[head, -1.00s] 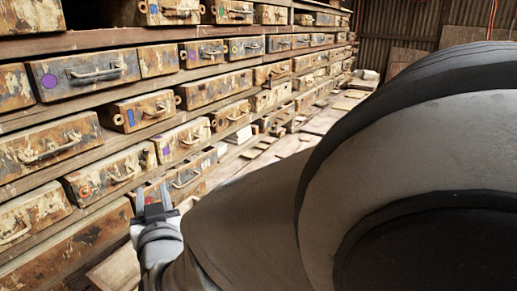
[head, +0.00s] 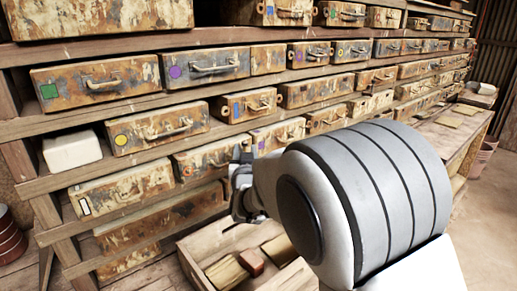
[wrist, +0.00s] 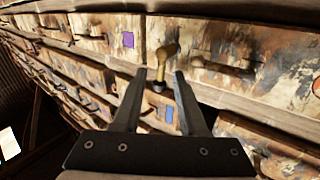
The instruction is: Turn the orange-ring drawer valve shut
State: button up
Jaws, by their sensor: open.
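An orange ring mark (head: 187,171) shows on a worn, rust-stained drawer (head: 205,160) in the second row up, left of my gripper in the head view. My gripper (head: 241,153) is close to the drawer fronts there; its fingertips are small and partly hidden by my arm. In the wrist view my gripper (wrist: 160,72) is open, with a brass-coloured knob (wrist: 168,55) showing between or just beyond the fingertips. I cannot tell whether it touches them, or whether it is the orange-ring valve.
A wooden box (head: 225,240) holding a red block (head: 251,262) and wooden pieces sits below my arm. Drawers carry other marks: a yellow circle (head: 121,140), a purple circle (head: 175,72) and a green square (head: 48,91).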

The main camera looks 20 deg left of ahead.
jog(key=shift+w+a, duration=0.15)
jog(key=shift+w, duration=0.05)
grip_shut()
